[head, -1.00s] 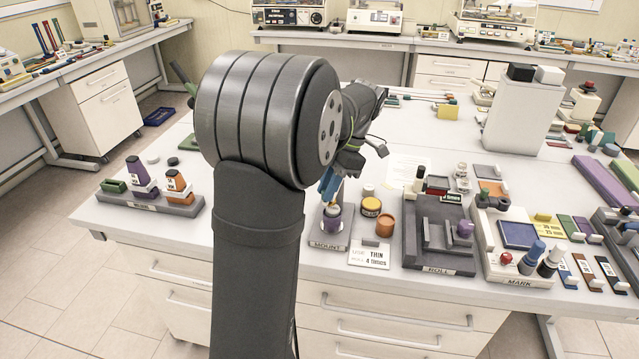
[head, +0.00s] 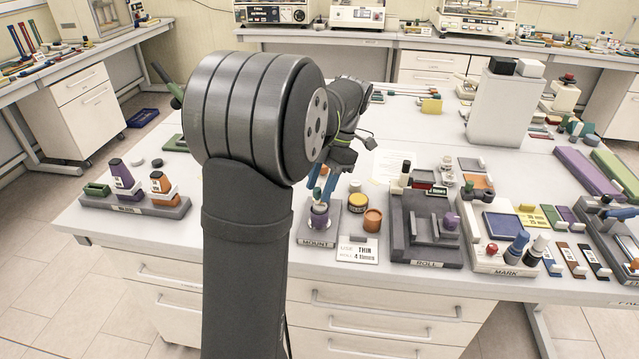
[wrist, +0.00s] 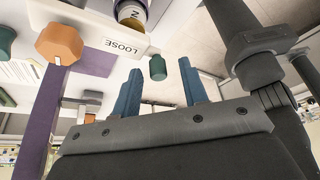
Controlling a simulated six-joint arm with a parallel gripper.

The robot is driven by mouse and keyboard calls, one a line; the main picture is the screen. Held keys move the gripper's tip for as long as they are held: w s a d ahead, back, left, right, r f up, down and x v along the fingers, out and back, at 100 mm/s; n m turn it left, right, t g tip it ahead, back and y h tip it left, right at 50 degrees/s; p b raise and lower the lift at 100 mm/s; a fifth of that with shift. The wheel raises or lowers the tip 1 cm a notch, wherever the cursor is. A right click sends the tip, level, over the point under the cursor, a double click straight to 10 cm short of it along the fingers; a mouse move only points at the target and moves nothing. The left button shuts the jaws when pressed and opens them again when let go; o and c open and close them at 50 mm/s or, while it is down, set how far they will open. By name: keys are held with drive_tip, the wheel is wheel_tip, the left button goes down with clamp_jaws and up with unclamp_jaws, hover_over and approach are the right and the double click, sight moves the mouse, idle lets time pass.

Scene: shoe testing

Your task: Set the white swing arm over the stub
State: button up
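My gripper (head: 321,188) is low over the MOUNT plate (head: 311,242) in the head view. Its two blue fingers also show in the wrist view (wrist: 160,68), apart and with no contact on anything. A small green peg (wrist: 157,68) appears in the gap between the fingertips, with space on both sides. In the head view a green top (head: 317,194) shows at the fingertips, above a purple cup (head: 319,217) on the MOUNT plate. I cannot tell for certain which piece is the white swing arm or which is the stub. My arm hides part of the bench.
A yellow-topped jar (head: 357,202) and an orange cup (head: 372,220) stand close right of the MOUNT plate. The ROLL block (head: 425,262) and MARK tray (head: 495,268) lie farther right. A tall white box (head: 503,110) stands behind. Blocks in a grey rack (head: 178,210) stand at left.

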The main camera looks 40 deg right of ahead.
drive_tip(key=v, duration=1.2)
drive_tip(key=shift+f, duration=0.1)
idle(0.4)
drive_tip(key=x, duration=1.2)
drive_tip(key=shift+w+a, duration=0.15)
